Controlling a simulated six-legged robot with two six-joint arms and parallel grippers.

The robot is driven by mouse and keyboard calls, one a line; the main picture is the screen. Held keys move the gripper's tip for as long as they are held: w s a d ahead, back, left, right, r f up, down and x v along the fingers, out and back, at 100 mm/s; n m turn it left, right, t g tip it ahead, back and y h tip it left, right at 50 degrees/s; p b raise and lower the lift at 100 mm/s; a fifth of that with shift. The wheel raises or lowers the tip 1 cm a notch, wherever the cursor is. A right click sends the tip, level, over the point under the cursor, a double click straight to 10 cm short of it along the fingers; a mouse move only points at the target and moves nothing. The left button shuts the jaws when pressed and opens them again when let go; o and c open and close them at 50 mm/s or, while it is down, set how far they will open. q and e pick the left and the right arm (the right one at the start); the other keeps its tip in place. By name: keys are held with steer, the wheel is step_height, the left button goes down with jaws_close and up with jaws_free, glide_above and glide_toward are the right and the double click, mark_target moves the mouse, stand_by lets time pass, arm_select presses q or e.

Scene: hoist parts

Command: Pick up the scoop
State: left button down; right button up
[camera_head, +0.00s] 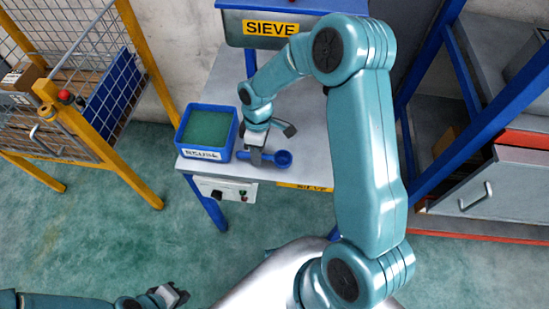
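The blue scoop (283,158) lies on the grey table, its round bowl to the right and its handle running left. My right gripper (271,144) points down from above at the handle. Its two fingers look spread apart, one overlapping the handle in the picture and the other behind it. I cannot tell whether either finger touches the handle. My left gripper (174,295) is low over the green floor at the bottom left, far from the scoop. Its fingers are too small to read.
A blue bin (183,137) with green contents and a label stands left of the scoop. A yellow-framed cage (146,55) stands left, a blue rack (440,160) right.

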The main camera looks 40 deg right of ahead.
jaws_close()
steer(key=shift+r, duration=0.15)
step_height(320, 180, up, 20)
steer(key=p, duration=0.1)
stand_by(0.3)
